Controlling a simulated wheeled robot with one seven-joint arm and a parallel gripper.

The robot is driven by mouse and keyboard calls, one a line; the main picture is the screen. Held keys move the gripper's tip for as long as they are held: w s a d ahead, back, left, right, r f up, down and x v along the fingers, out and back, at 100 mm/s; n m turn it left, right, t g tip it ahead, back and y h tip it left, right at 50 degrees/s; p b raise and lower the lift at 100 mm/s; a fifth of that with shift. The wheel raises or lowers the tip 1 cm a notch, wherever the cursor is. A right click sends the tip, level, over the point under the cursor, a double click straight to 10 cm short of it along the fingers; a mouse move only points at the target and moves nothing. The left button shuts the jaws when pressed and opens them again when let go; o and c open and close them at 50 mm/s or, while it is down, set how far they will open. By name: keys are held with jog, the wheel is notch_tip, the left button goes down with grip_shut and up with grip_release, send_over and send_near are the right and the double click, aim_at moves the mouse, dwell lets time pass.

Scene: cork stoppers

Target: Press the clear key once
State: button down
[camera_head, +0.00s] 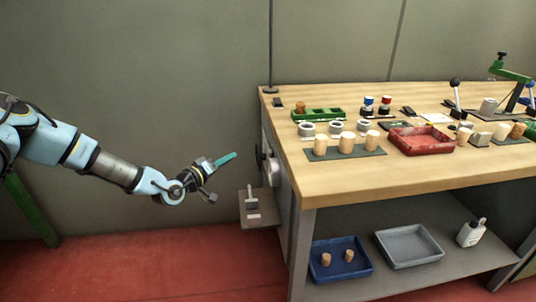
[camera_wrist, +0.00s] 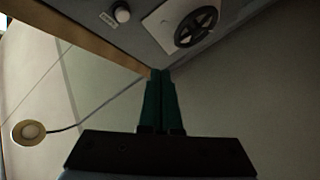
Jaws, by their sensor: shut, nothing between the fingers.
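My gripper (camera_head: 232,155) is shut and empty, its teal fingers held together in the air left of the workbench (camera_head: 400,183). In the wrist view the closed fingers (camera_wrist: 161,74) point up toward the bench's end panel (camera_wrist: 150,38). A round white knob or button (camera_wrist: 121,12) with a small label beside it sits on that panel, apart from the fingertips. I cannot read the label. I cannot tell which thing in view is the clear key.
A dark handwheel (camera_wrist: 195,26) sits on a pale plate on the end panel. A grey bracket (camera_head: 258,212) juts out below. Cork stoppers (camera_head: 347,140) and a red tray (camera_head: 421,141) stand on the bench; a blue tray (camera_head: 341,270) is on its lower shelf. Air around my gripper is clear.

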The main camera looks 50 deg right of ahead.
aim_at(269, 152)
jog(key=s+d+p, duration=0.1)
jog(key=s+d, duration=0.4)
jog(key=d, duration=0.1)
jog(key=shift+s+d, duration=0.3)
jog(key=shift+d, duration=0.1)
jog(key=shift+s+d, duration=0.1)
dwell(2.0)
jog(key=shift+s+d, duration=0.15)
jog(key=shift+d, duration=0.1)
jog(key=shift+s+d, duration=0.3)
dwell(0.9)
jog(key=shift+w+a+b, duration=0.1)
jog(key=shift+b, duration=0.2)
jog(key=shift+w+a, duration=0.45)
jog(key=shift+a, duration=0.1)
